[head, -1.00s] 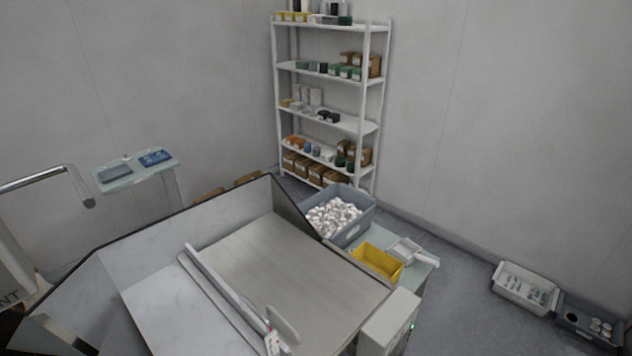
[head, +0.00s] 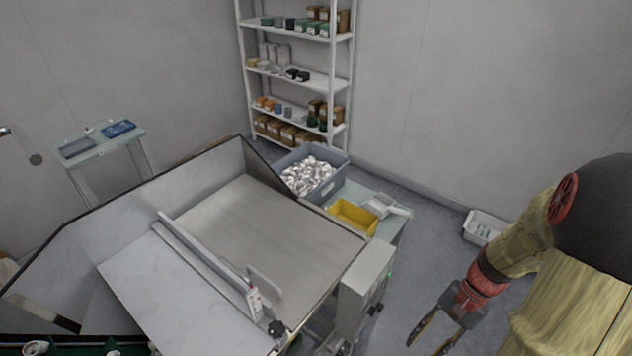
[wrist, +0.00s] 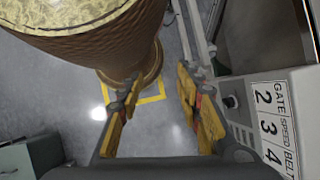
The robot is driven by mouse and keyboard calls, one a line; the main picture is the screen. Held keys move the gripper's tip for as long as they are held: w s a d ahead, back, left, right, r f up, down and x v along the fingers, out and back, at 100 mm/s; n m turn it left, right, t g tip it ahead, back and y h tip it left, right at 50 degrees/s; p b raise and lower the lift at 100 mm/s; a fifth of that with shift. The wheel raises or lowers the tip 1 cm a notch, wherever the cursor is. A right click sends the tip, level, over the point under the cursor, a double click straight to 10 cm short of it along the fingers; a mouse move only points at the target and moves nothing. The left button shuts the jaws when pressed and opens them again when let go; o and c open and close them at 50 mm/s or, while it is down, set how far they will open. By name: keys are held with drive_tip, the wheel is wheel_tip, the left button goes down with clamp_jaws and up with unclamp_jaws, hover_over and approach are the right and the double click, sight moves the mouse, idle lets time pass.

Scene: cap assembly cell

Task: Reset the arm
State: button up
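My arm, in a yellow cover with red joints, hangs at the right of the head view. My gripper (head: 425,345) points down at the bottom edge there, over the floor and to the right of the grey control box. In the wrist view my gripper (wrist: 158,78) is open.
The control box (head: 362,290) is close to the gripper; its labelled face (wrist: 270,110) fills the right of the wrist view. A feeder table (head: 265,230), a yellow bin (head: 353,216) and a grey crate (head: 330,180) stand left. Floor is clear behind the gripper.

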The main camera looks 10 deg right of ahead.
drive_tip(key=w+a+r+n+t+h, duration=0.2)
drive_tip(key=a+r+n, duration=0.4)
drive_tip(key=r, duration=0.6)
drive_tip(key=w+a+r+n+t+h, duration=0.2)
drive_tip(key=a+r+n+t, duration=0.3)
drive_tip(key=a+r, duration=0.4)
drive_tip(key=shift+r+n+h+b, duration=0.55)
drive_tip(key=shift+r+h, duration=0.25)
drive_tip(key=shift+r, duration=0.55)
drive_tip(key=shift+a, duration=0.1)
idle(4.4)
